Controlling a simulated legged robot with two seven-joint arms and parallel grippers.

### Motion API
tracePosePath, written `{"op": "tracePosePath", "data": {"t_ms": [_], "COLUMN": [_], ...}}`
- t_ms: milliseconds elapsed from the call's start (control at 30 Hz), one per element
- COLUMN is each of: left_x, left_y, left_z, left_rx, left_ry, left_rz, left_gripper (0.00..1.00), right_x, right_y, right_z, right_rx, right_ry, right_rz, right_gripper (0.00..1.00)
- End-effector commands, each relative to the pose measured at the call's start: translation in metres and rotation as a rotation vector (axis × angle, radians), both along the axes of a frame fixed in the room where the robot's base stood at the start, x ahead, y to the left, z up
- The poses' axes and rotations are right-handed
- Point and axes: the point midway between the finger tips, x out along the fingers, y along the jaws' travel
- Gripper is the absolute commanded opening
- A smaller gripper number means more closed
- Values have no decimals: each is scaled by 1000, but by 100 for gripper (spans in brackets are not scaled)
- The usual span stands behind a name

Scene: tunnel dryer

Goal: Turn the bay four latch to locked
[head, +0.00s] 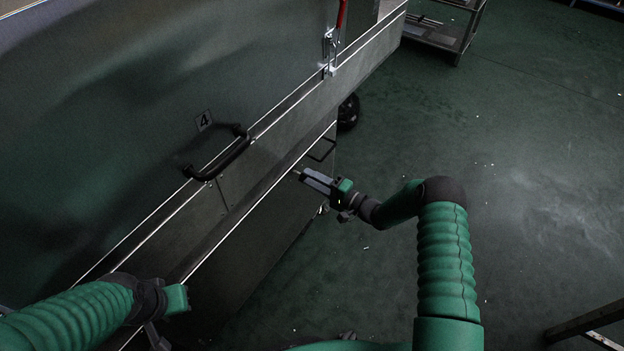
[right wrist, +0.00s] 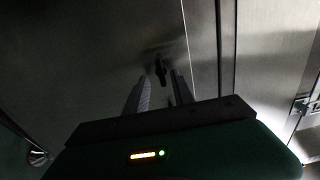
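The panel labelled 4 (head: 204,120) fills the left of the head view, with a black pull handle (head: 222,160) below the label. A silver clamp-type latch (head: 329,50) with a red lever (head: 341,14) sits at the panel's far edge; the lever's top is cut off by the frame.
A metal ledge (head: 290,118) runs diagonally along the panel's lower side. A black wheel (head: 348,113) shows beneath it. A shelf cart (head: 440,32) stands at the top right and a metal frame (head: 590,322) at the lower right. The green floor (head: 530,170) between is clear.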

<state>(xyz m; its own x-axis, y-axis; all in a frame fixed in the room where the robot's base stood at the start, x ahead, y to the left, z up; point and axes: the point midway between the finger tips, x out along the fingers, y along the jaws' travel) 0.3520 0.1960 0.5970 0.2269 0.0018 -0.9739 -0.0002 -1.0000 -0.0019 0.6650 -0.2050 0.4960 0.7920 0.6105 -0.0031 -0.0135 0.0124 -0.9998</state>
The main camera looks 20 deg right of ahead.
Motion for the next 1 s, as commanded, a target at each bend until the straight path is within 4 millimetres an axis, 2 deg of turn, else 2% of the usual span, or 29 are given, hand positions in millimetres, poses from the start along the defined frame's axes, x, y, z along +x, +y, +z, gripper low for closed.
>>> {"op": "tracePosePath", "data": {"t_ms": [233, 333, 467, 800, 1000], "left_x": [0, 0, 0, 0, 0], "left_y": [0, 0, 0, 0, 0], "left_z": [1, 7, 19, 44, 48], "left_rx": [0, 0, 0, 0, 0], "left_ry": [0, 0, 0, 0, 0], "left_rz": [0, 0, 0, 0, 0], "left_gripper": [0, 0, 0, 0, 0], "right_x": [-2, -10, -34, -109, -131], "right_y": [0, -7, -26, -86, -102], "right_z": [1, 3, 5, 2, 0], "right_rx": [1, 1, 2, 2, 2], "right_ry": [-2, 1, 1, 2, 0], "right_rz": [4, 3, 1, -1, 2], "right_gripper": [30, 30, 30, 30, 30]}}
